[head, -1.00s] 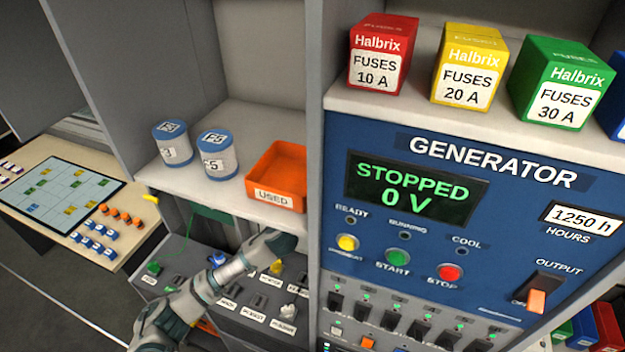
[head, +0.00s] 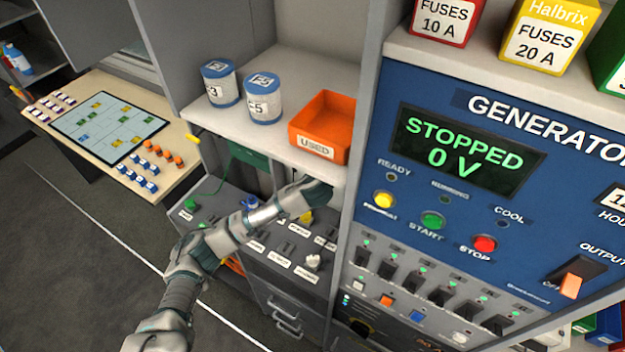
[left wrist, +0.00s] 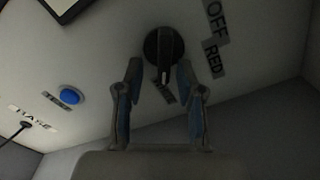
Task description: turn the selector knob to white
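In the left wrist view, the selector knob (left wrist: 164,46) is a dark round knob with a raised bar, on a pale panel. Labels OFF (left wrist: 217,16) and RED (left wrist: 213,58) are beside it; a third label (left wrist: 164,92), partly hidden by the knob's bar, is not readable. My left gripper (left wrist: 160,74) is open, its two fingers on either side of the bar's lower end; contact cannot be told. In the head view my left arm reaches under the shelf, and its fingers are hidden there. My right gripper is in neither view.
A blue button (left wrist: 70,97) and a toggle switch (left wrist: 24,125) share the knob's panel. In the head view an orange USED bin (head: 323,124) stands on the shelf above my arm. The generator panel (head: 465,180) is to the right, the switch console (head: 225,215) below.

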